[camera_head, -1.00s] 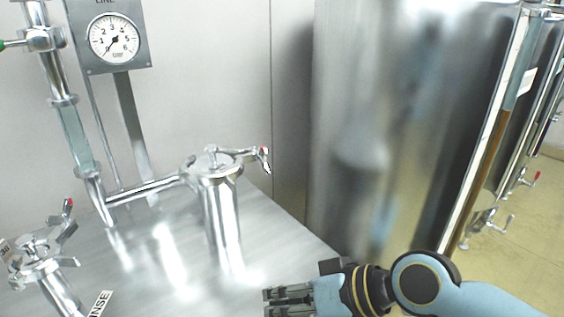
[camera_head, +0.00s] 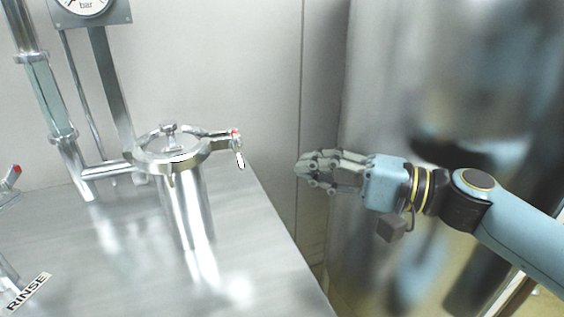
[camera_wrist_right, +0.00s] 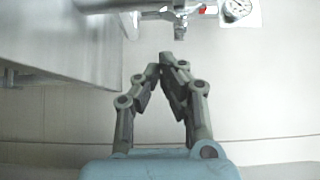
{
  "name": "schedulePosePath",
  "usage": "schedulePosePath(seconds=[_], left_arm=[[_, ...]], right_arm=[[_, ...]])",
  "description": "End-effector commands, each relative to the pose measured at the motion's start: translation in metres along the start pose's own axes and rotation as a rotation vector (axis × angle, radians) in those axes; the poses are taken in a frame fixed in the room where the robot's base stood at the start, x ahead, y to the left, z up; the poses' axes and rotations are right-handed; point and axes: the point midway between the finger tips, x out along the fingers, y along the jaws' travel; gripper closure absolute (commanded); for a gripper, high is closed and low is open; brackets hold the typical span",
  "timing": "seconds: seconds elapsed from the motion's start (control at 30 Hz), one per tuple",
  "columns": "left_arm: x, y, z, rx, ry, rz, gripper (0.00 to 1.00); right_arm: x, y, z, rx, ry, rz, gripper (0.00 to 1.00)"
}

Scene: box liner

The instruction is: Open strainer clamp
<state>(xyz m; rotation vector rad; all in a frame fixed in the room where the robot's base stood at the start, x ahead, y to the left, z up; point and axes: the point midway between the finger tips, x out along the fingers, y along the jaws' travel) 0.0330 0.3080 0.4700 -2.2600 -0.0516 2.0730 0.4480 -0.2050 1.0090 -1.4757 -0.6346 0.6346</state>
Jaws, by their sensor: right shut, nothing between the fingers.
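The metal strainer (camera_head: 183,205) stands upright on the steel bench. Its clamp (camera_head: 202,153) rings the lid, and a clamp handle (camera_head: 239,150) with a red part sticks out on the right side and hangs down. My right gripper (camera_head: 299,168) is shut and empty, to the right of the handle and apart from it, pointing left. In the right wrist view my right gripper (camera_wrist_right: 164,62) has its fingertips together, with the clamp handle (camera_wrist_right: 180,32) and its red part beyond them at the top. My left gripper is not in view.
A pipe (camera_head: 108,170) joins the strainer on the left to a sight glass (camera_head: 47,95). A second red-tipped fitting (camera_head: 13,174) and a RINSE label (camera_head: 29,291) are at the left edge. A shiny tank (camera_head: 385,80) stands behind my right arm. The bench's right edge (camera_head: 290,240) lies below the gripper.

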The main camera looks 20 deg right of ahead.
Motion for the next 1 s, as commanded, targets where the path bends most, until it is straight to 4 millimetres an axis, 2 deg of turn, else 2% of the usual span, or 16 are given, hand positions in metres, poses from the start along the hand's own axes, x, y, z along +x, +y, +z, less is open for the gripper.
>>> schedulePosePath(seconds=[0.2,0.5,0.7,1.0], left_arm=[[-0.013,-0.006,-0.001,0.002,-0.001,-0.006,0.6],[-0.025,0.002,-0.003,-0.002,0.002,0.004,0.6],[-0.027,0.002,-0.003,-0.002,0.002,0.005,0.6],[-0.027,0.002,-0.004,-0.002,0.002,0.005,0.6]], right_arm=[[0.034,-0.005,0.0,0.002,0.002,-0.006,1.0],[0.083,-0.003,0.0,0.001,0.0,-0.002,1.0],[0.096,-0.001,0.001,-0.001,0.0,0.001,1.0],[0.096,0.0,0.001,-0.001,-0.001,0.001,1.0]])
